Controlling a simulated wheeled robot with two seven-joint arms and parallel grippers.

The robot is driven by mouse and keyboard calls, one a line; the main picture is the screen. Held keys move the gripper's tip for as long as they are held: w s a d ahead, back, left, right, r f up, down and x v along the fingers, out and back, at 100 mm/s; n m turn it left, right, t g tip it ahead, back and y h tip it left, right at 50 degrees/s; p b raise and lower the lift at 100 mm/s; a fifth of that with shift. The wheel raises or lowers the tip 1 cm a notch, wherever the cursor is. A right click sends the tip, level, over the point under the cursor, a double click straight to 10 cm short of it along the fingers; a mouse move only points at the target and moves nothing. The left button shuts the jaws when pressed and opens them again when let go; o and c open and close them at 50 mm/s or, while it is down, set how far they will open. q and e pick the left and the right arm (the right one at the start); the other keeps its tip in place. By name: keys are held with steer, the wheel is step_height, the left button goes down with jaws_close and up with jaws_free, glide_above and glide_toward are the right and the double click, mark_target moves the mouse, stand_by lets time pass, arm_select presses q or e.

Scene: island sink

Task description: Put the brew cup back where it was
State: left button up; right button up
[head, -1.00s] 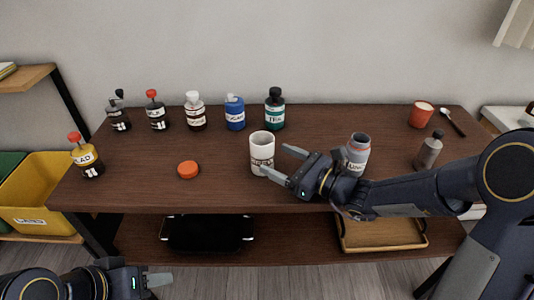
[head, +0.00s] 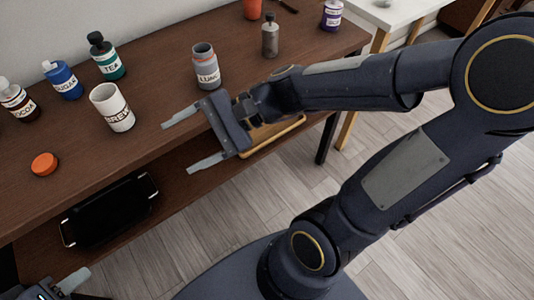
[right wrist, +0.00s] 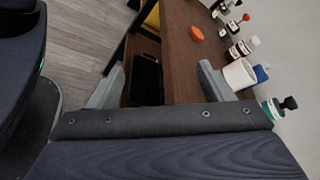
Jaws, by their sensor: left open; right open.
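The white brew cup (head: 112,108) stands upright on the brown table, its label facing the front. It also shows in the right wrist view (right wrist: 238,75), beyond one fingertip. My right gripper (head: 177,144) is open and empty at the table's front edge, to the right of the cup and apart from it. In the right wrist view the fingers (right wrist: 160,88) are spread wide with nothing between them. My left gripper (head: 70,282) is only partly in view at the bottom left, low in front of the table.
An orange lid (head: 44,164) lies left of the cup. Behind stand the tea bottle (head: 107,57), sugar bottle (head: 63,80) and cocoa bottle (head: 17,101). A grey lunch jar (head: 206,67) and a grey bottle (head: 270,36) stand to the right. A black tray (head: 110,210) sits on the lower shelf.

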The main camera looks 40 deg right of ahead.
steer(key=s+d+f+n+t+h, duration=0.1)
steer(key=s+d+f+n+h, duration=0.4)
steer(key=s+d+n+h, duration=0.4)
steer(key=shift+s+d+f+n+t+h, duration=0.2)
steer(key=shift+d+n+t+h, duration=0.25)
steer(key=shift+d+n, duration=0.75)
steer(key=shift+r, duration=0.2)
step_height(320, 180, up, 16)
steer(key=p, duration=1.6)
